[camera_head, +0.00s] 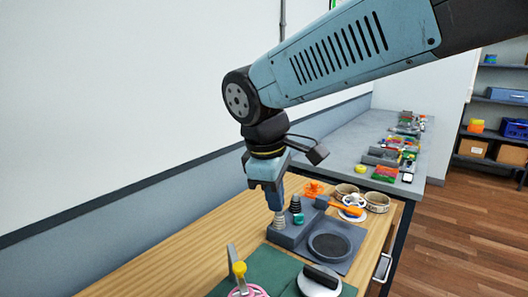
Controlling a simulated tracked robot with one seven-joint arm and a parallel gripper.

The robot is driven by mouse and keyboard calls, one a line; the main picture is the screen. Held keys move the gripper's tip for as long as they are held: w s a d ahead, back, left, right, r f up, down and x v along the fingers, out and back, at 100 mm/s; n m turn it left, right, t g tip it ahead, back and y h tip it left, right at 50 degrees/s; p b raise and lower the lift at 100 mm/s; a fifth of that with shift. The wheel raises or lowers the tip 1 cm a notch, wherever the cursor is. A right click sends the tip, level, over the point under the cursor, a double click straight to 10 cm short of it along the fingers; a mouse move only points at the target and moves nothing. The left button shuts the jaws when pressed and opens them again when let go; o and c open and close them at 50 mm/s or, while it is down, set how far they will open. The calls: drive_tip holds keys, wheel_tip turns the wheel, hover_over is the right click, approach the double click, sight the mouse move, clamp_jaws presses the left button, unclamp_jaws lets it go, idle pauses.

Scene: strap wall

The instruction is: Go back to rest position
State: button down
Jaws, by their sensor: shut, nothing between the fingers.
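My gripper (274,205) points downward at the end of my blue arm, which reaches in from the upper right. Its fingers look closed together, with nothing seen between them. The fingertips are above or just behind a grey ribbed post (280,219) on a dark grey base block (290,236); I cannot tell whether they touch. A second ribbed post (296,203) and a small teal piece (298,218) stand to the right.
The wooden table (160,270) runs along a pale wall. A dark round pad (330,246), orange-handled tool (342,208), and strap rolls (377,201) lie to the right. A green mat (268,272) carries a pink ring (250,292). A cluttered grey bench (350,140) stands behind.

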drive_tip(key=s+d+m+t, duration=0.1)
drive_tip(key=s+d+m, duration=0.1)
drive_tip(key=d+m, duration=0.5)
drive_tip(key=s+d+m+t+y, duration=0.1)
drive_tip(key=d+m, duration=0.6)
drive_tip(key=d, duration=0.7)
drive_tip(key=shift+s+d+r+t+y, duration=0.3)
drive_tip(key=shift+s+d+r+t, duration=0.1)
drive_tip(key=shift+t, duration=0.4)
